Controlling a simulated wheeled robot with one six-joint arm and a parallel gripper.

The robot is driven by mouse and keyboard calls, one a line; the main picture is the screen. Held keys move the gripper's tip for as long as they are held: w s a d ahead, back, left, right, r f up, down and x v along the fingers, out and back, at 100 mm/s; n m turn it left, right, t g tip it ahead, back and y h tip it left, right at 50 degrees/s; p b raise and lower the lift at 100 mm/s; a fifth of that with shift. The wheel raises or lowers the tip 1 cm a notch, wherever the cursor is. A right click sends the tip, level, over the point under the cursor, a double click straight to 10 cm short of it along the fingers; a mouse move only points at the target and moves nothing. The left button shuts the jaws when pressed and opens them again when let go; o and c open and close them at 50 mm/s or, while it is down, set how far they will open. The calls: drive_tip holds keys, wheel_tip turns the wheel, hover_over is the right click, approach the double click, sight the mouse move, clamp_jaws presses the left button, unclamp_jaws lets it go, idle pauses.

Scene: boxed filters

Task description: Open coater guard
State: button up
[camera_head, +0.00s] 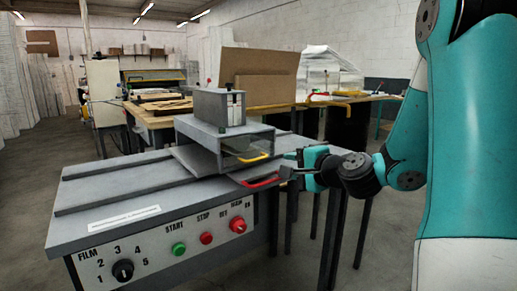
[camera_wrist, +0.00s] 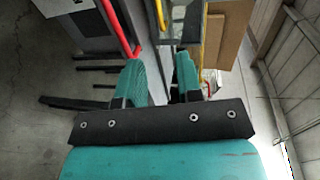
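The coater (camera_head: 155,195) is a grey bench machine with a control panel on its front. A grey boxy housing (camera_head: 203,133) with a clear front window, which I take to be the guard, stands on it. A yellow handle (camera_head: 255,158) shows at the window and a red handle (camera_head: 262,183) lies lower; the wrist view also shows the red handle (camera_wrist: 118,28) and the yellow handle (camera_wrist: 160,14). My gripper (camera_head: 288,164) is just right of the handles, apart from both. Its teal fingers (camera_wrist: 161,68) are open with nothing between them.
The panel has a green button (camera_head: 179,248), red buttons and a black dial (camera_head: 123,270). A cardboard box (camera_head: 258,75) and a white wrapped stack (camera_head: 330,72) stand on a table behind. Another machine (camera_head: 105,90) is at the back left. Floor at the left is clear.

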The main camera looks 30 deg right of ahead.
sight(260, 159)
drive_tip(key=w+p, duration=0.4)
drive_tip(key=w+f+p, duration=0.1)
drive_tip(key=w+p, duration=0.3)
drive_tip(key=w+f+p, duration=0.1)
drive_tip(key=w+p, duration=0.3)
drive_tip(key=w, duration=0.1)
drive_tip(key=shift+a+f+p, duration=0.25)
drive_tip(key=shift+a+p, duration=0.05)
drive_tip(key=shift+w+f, duration=0.25)
drive_tip(key=shift+w, duration=0.45)
clamp_jaws()
